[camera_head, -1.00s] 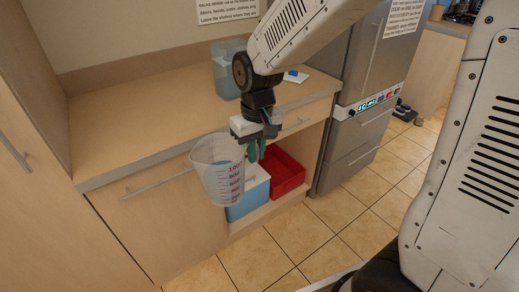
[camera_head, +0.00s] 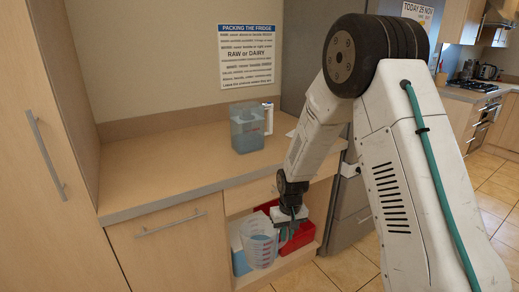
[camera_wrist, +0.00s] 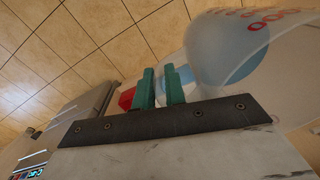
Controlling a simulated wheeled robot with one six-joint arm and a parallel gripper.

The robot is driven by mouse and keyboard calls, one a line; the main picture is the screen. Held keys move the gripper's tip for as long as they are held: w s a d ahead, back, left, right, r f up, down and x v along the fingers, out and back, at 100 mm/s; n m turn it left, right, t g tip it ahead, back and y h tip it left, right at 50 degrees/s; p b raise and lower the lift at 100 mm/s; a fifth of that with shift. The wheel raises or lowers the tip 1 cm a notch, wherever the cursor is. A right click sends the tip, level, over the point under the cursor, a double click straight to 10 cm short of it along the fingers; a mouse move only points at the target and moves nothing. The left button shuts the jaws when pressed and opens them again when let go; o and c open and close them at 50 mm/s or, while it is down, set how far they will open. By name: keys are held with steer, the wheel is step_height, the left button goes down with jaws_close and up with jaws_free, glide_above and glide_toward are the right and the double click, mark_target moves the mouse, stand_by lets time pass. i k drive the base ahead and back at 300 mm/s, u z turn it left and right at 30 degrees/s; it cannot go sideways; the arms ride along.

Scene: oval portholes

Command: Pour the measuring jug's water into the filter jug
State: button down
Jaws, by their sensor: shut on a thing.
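The measuring jug (camera_head: 260,250) is clear plastic with red markings and some bluish water low inside. It hangs roughly upright in front of the counter, below the worktop's level. My gripper (camera_head: 286,226) is at its right side, shut on it; the exact grip, apparently at the handle, is hard to see. In the wrist view my gripper's green fingers (camera_wrist: 160,88) are close together beside the jug (camera_wrist: 222,55). The filter jug (camera_head: 248,128) is a blue-grey translucent jug with a light handle at its right. It stands upright on the worktop, apart from my gripper.
The wooden worktop (camera_head: 180,170) is clear left of the filter jug. Below it are a handled drawer front (camera_head: 165,240) and an open shelf with a red bin (camera_head: 298,240) and a blue box (camera_head: 240,262). A grey fridge stands at the right.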

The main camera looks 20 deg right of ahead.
mark_target(248, 125)
steer(key=k, duration=0.6)
steer(key=z, duration=0.65)
steer(key=i, duration=1.1)
steer(key=u, duration=0.4)
